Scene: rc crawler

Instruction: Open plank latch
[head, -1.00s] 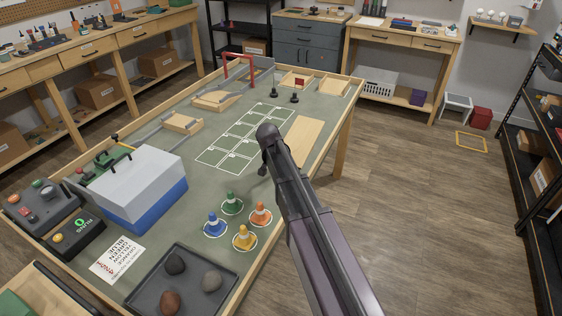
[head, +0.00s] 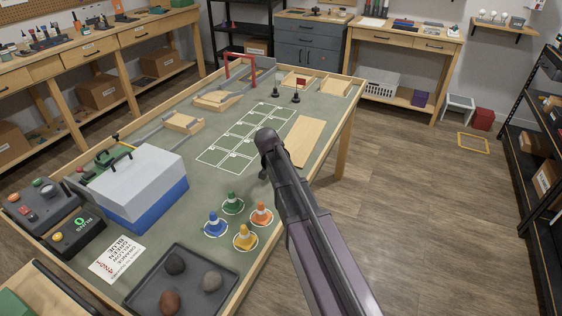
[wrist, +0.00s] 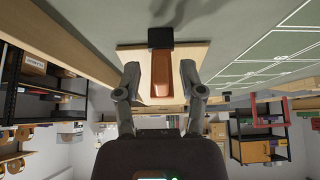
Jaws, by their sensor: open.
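The pale wooden plank (head: 306,140) lies flat on the green table top near its right edge, partly behind my arm in the head view. In the wrist view, which looks upside down, the plank (wrist: 193,52) carries an orange-brown bar (wrist: 161,76) with a black block (wrist: 160,38) at one end. The bar looks like the latch. My gripper (wrist: 160,74) is open, with one finger on each side of the bar. Gaps show between the bar and both fingers. My arm hides the latch in the head view.
Several small traffic cones (head: 233,202) stand close to my arm on the left. A white and blue box (head: 145,185) and a dark tray (head: 235,258) with rocks are also on the table. The white grid area (head: 240,137) is clear.

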